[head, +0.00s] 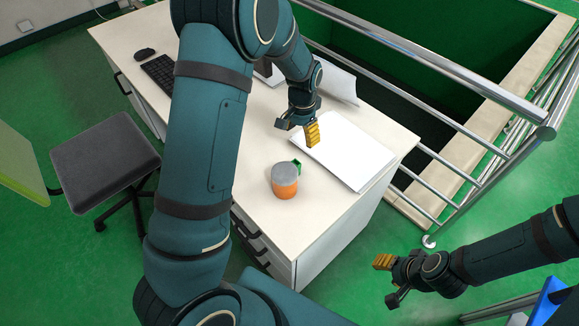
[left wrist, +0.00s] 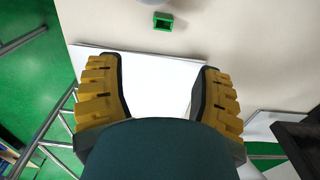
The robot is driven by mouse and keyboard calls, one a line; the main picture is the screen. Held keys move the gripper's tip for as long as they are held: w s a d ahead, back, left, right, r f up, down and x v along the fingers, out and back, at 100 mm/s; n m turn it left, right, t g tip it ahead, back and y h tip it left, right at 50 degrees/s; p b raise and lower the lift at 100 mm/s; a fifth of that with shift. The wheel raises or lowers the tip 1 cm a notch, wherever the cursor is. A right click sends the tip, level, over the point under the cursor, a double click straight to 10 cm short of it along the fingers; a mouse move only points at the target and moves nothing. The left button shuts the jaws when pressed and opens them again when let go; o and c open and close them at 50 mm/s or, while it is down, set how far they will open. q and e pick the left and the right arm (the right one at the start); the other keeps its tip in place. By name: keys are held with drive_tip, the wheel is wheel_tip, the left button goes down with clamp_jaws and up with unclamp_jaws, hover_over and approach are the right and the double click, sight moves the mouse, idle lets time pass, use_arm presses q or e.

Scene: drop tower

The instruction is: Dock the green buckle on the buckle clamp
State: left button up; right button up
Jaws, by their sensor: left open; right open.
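The small green buckle (head: 297,166) stands on the white desk, close behind an orange and grey cylinder (head: 285,186) that partly hides it. In the left wrist view the buckle (left wrist: 163,21) shows as a green square frame with a dark opening, at the top and beyond the fingertips. My left gripper (head: 299,129) is open and empty above the white sheets, behind the buckle and apart from it. Its yellow-padded fingers also show in the left wrist view (left wrist: 157,78). My right gripper (head: 388,281) is open and empty, right of the desk. I cannot make out the buckle clamp.
White sheets (head: 352,160) lie on the desk (head: 265,235). A keyboard (head: 158,72) and mouse (head: 145,54) are at its far left. Metal railings (head: 460,125) run along the right, and a grey chair (head: 104,163) stands at the left. The desk's front corner is clear.

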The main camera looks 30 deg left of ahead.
use_arm(q)
drive_tip(key=b, duration=0.1)
hover_over(297, 163)
drive_tip(key=f, duration=0.8)
drive_tip(key=shift+w+d+f, duration=0.2)
drive_tip(key=shift+d+f, duration=0.1)
drive_tip(key=f, duration=0.3)
drive_tip(key=f+b, duration=0.1)
drive_tip(key=shift+s+a+f, duration=0.2)
drive_tip(key=shift+s+a, duration=0.05)
drive_tip(key=shift+s, duration=0.1)
drive_tip(key=shift+f, duration=0.4)
clamp_jaws()
drive_tip(key=shift+r, duration=0.1)
